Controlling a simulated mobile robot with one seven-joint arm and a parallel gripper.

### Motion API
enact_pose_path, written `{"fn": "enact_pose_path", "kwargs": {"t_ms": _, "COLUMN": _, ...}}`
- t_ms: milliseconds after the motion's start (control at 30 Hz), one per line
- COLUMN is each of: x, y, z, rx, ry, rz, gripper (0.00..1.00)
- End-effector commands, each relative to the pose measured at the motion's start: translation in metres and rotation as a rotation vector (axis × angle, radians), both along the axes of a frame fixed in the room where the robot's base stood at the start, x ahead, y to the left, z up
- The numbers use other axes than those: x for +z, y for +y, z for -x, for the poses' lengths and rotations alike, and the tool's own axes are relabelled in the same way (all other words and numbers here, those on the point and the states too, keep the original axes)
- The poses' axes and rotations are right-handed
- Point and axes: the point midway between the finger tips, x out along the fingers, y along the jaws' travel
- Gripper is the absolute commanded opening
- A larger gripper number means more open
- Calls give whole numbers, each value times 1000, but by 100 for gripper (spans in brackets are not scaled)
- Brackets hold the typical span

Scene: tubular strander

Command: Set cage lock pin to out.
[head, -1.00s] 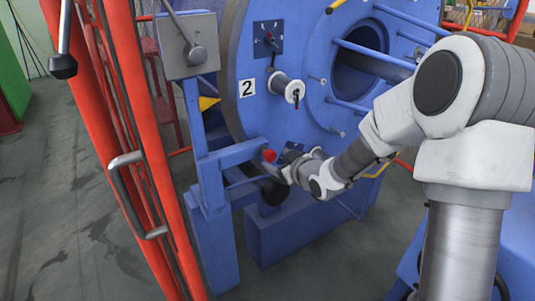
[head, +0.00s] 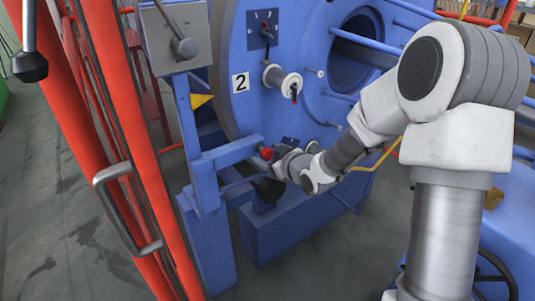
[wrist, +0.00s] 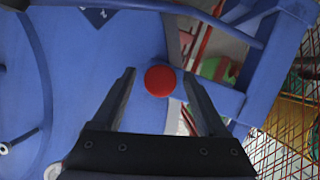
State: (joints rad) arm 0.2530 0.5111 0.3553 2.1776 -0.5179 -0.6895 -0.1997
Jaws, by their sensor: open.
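The cage lock pin shows as a red round knob (head: 266,152) at the end of a blue bracket, low in front of the big blue disc (head: 232,125). In the wrist view the red knob (wrist: 160,80) faces the camera, between the two dark fingers and near their tips. My gripper (wrist: 158,76) is open, one finger on each side of the knob, with gaps visible on both sides. In the head view my gripper (head: 277,157) is just right of the knob. The pin's shaft is hidden behind the knob. I cannot tell whether the fingers reach past it.
The blue bracket post (head: 186,128) stands left of the knob, carrying a grey box with a lever (head: 184,45). A red fence with a grey handle (head: 126,205) is at the left.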

Motion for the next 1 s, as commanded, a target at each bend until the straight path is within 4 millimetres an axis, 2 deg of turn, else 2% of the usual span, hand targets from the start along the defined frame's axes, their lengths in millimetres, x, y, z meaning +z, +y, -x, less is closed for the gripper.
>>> {"fn": "enact_pose_path", "kwargs": {"t_ms": 133, "x": 0, "y": 0, "z": 0, "rx": 0, "ry": 0, "rz": 0, "gripper": 76}}
{"fn": "enact_pose_path", "kwargs": {"t_ms": 500, "x": 0, "y": 0, "z": 0, "rx": 0, "ry": 0, "rz": 0, "gripper": 9}}
{"fn": "enact_pose_path", "kwargs": {"t_ms": 567, "x": 0, "y": 0, "z": 0, "rx": 0, "ry": 0, "rz": 0, "gripper": 0}}
{"fn": "enact_pose_path", "kwargs": {"t_ms": 1000, "x": 0, "y": 0, "z": 0, "rx": 0, "ry": 0, "rz": 0, "gripper": 0}}
